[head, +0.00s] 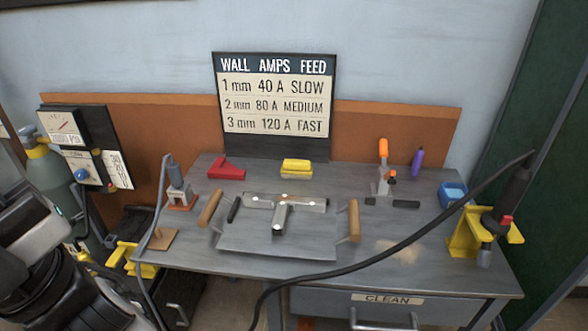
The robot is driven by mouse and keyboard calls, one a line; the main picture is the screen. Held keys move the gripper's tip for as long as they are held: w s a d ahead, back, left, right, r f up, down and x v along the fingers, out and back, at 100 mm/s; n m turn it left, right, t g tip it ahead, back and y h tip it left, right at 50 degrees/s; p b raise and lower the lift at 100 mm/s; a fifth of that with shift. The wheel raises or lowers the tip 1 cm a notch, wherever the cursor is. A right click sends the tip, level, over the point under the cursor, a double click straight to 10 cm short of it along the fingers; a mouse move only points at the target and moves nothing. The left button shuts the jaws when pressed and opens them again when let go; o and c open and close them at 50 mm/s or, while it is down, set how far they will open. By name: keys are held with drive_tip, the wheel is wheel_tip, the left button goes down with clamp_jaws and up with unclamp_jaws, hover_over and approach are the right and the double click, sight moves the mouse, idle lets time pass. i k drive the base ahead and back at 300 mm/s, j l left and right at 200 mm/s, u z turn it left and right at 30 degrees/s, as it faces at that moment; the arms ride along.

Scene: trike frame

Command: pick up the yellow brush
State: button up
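A small yellow block-shaped thing (296,169) lies at the back middle of the grey metal table (375,235), just below the sign. It is the only loose yellow thing on the tabletop and fits the yellow brush, but I cannot make out bristles. It stands apart from the things around it. Parts of my arm show at the lower left, beside the table. My gripper's fingers are not in view.
A plate with wooden handles (354,220) and a metal T-joint (282,206) fills the table's middle. A red block (226,169) lies left of the brush; an orange-handled clamp (383,165) stands right. A black cable (390,248) crosses the front from the torch in a yellow holder (463,235).

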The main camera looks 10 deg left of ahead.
sight(290, 168)
drive_tip(key=i+j, duration=0.1)
drive_tip(key=j, duration=0.25)
drive_tip(key=i+j, duration=0.1)
drive_tip(key=j, duration=0.25)
drive_tip(key=i+j, duration=0.1)
drive_tip(key=j, duration=0.25)
drive_tip(key=i+j, duration=0.1)
drive_tip(key=j, duration=0.25)
